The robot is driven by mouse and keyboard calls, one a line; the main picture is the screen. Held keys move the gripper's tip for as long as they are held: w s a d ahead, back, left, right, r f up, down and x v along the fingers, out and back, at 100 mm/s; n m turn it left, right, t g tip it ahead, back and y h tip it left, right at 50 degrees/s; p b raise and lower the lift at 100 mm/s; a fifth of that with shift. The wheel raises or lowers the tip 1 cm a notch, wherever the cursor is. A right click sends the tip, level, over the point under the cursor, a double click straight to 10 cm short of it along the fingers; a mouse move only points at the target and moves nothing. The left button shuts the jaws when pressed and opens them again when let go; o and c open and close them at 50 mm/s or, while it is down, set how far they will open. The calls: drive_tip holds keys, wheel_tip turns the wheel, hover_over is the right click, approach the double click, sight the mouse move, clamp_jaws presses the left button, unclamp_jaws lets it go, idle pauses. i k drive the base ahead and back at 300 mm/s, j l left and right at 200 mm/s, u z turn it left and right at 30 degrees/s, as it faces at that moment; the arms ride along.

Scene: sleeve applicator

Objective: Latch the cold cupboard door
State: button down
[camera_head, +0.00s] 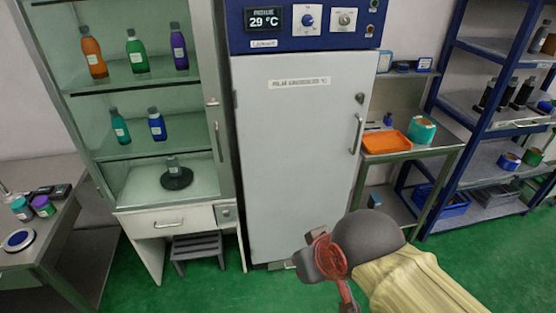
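The tall cupboard with a plain grey door (290,150) stands in the middle, under a blue panel (403,38) with a display reading 29 °C. The door looks closed or nearly closed; I cannot tell whether it is latched. A vertical bar handle (357,134) is on its right side, with a small dark round lock or knob (360,98) above it. My gripper (325,262), red and dark grey, is low in front of the door, below the handle and apart from it. My wrist hides part of the gripper, and whether its fingers are open is unclear.
A glass-fronted cabinet (218,150) with bottles stands left, with a step stool (197,250) below. Right are a side table (430,152) with an orange tray (386,142) and a blue shelf rack (445,55). A bench (55,255) is far left. Green floor (200,291) lies clear in front.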

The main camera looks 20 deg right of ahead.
sight(360, 96)
drive_tip(key=i+l+z, duration=0.2)
drive_tip(key=l+z, duration=0.25)
drive_tip(key=i+l+z, duration=0.2)
drive_tip(key=z, duration=0.25)
drive_tip(key=l, duration=0.1)
